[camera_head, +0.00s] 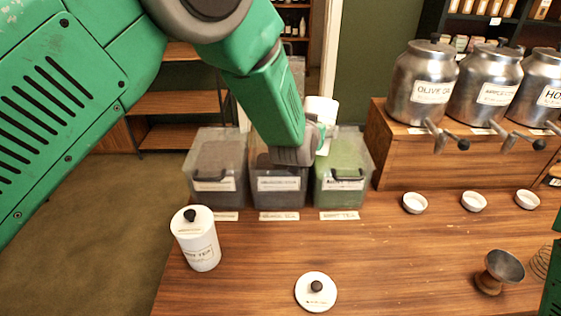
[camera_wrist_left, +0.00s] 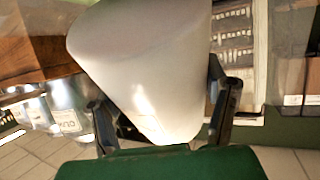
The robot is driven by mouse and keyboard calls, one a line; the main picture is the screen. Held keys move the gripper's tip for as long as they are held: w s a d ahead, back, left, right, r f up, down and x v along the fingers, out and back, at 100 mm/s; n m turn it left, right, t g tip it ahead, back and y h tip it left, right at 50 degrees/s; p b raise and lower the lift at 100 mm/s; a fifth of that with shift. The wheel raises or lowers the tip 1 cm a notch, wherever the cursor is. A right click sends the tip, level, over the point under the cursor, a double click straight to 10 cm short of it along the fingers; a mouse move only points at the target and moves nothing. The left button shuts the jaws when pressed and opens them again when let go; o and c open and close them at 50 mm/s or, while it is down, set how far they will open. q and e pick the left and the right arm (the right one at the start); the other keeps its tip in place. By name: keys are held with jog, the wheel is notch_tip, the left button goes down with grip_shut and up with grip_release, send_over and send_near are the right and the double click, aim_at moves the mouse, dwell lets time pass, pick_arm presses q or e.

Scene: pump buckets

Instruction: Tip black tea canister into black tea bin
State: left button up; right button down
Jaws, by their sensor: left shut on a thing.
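My left gripper (camera_head: 320,138) is shut on a white canister (camera_head: 321,112) above the back of the table, over the gap between the middle bin (camera_head: 279,184) and the right bin (camera_head: 341,186). In the left wrist view, the canister (camera_wrist_left: 150,65) sits between both fingers (camera_wrist_left: 165,118) and looks tilted. Its mouth and contents are not visible. The three clear bins stand in a row; the left bin (camera_head: 214,185) and middle bin hold dark contents, the right one green. Their labels are too small to read surely. My right gripper is not in view.
A lidded white tea canister (camera_head: 197,240) stands at front left. A white lid (camera_head: 316,291) with a black knob lies at front centre. Metal urns (camera_head: 423,85) stand on a wooden riser, with small white bowls (camera_head: 414,203) below. A metal cup (camera_head: 499,271) is at right.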

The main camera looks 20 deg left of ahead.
pick_arm(q)
jog(key=shift+s+a+f, duration=0.2)
jog(key=shift+s+f, duration=0.05)
jog(key=shift+f, duration=0.3)
jog(key=shift+a, duration=0.1)
jog(key=r+p, duration=0.2)
jog(key=shift+w+a+r, duration=0.1)
jog(key=shift+w+r, duration=0.15)
jog(key=shift+r, duration=0.25)
jog(key=shift+s+r, duration=0.1)
jog(key=shift+d, duration=0.2)
